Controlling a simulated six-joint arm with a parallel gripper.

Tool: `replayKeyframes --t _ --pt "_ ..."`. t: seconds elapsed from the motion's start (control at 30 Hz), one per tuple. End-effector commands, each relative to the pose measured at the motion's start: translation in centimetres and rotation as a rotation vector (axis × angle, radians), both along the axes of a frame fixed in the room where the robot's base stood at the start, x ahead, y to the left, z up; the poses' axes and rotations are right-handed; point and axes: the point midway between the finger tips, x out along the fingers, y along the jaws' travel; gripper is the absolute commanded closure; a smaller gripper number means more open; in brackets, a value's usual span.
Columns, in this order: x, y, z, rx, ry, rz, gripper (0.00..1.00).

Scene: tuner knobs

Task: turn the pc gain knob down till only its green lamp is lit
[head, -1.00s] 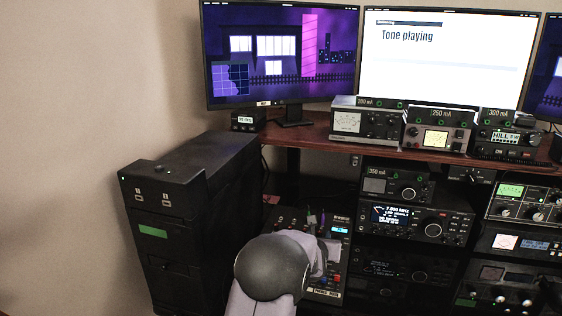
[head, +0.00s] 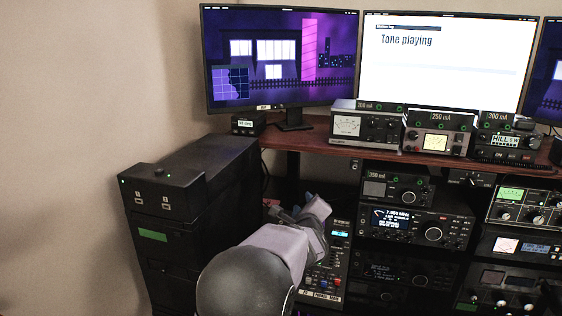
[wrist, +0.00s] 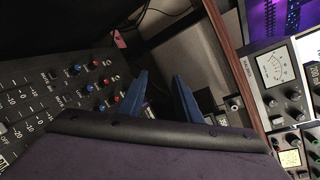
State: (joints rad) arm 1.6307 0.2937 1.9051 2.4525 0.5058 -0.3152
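The mixer panel (wrist: 75,95) fills the left of the wrist view, with slider scales and red, blue and grey knobs. In the head view the mixer (head: 330,265) stands partly hidden behind my arm. I cannot tell which knob is the pc gain knob, and its lamp cannot be made out. My gripper (wrist: 158,76) shows two blue fingers spread apart with nothing between them. They are to the right of the coloured knobs in the wrist view, apart from them. In the head view the fingers are mostly hidden by my wrist.
A black cabinet (head: 190,215) stands left of the mixer. Stacked radios (head: 415,228) stand close on its right. A wooden shelf (head: 320,140) with meters (head: 365,125) and monitors (head: 280,60) is above and behind. One monitor (head: 450,65) reads "Tone playing".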

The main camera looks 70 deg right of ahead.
Motion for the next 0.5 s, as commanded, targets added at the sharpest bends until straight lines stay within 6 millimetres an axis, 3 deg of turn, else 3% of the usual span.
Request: replayKeyframes --t 0.5 --pt "3.9 0.6 8.5 -0.326 0.674 0.258 0.69"
